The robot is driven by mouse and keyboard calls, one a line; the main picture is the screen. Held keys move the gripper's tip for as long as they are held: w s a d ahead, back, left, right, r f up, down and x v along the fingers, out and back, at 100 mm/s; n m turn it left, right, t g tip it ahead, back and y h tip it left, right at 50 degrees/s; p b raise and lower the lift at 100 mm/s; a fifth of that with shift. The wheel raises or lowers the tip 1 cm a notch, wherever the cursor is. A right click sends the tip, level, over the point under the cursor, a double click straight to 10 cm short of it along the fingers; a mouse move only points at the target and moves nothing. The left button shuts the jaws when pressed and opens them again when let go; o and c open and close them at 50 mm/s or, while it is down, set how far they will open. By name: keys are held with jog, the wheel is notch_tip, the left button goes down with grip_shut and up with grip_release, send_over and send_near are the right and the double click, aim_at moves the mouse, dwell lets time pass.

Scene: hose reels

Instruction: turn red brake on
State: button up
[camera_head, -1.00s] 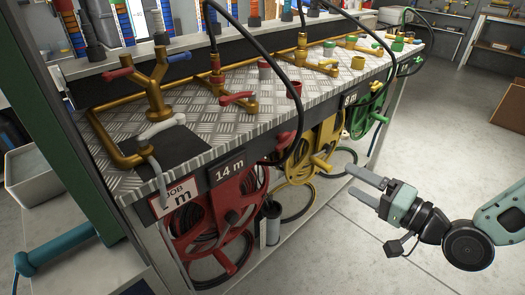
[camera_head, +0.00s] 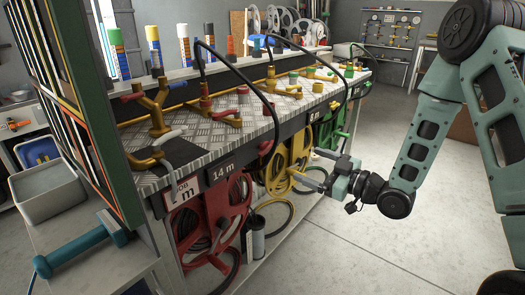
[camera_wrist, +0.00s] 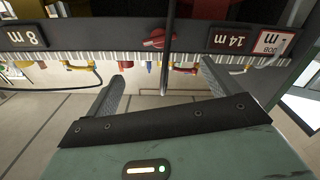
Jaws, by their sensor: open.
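A red brake knob (camera_head: 265,147) sits on the dark front edge of the bench, to the right of the "14 m" label (camera_head: 222,173). It also shows in the wrist view (camera_wrist: 158,40), where the picture is upside down, beside a dark hose. The red hose reel (camera_head: 190,226) hangs below the label. My gripper (camera_head: 306,163) is open and empty, in front of the bench near the yellow reel (camera_head: 276,172), its fingers toward the bench. In the wrist view the knob lies between and beyond the two fingers (camera_wrist: 163,80), apart from them.
Brass pipes with red-handled valves (camera_head: 226,116) stand on the metal bench top (camera_head: 205,135). A black hose (camera_head: 268,101) arcs over the front edge. A green reel (camera_head: 335,142) hangs farther right. The floor (camera_head: 360,250) right of the bench is clear.

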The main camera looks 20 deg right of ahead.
aim_at(269, 148)
jog(key=x, duration=1.4)
jog(key=shift+w+a+p, duration=0.25)
jog(key=shift+w+p, duration=0.05)
jog(key=shift+w, duration=0.05)
jog(key=c, duration=1)
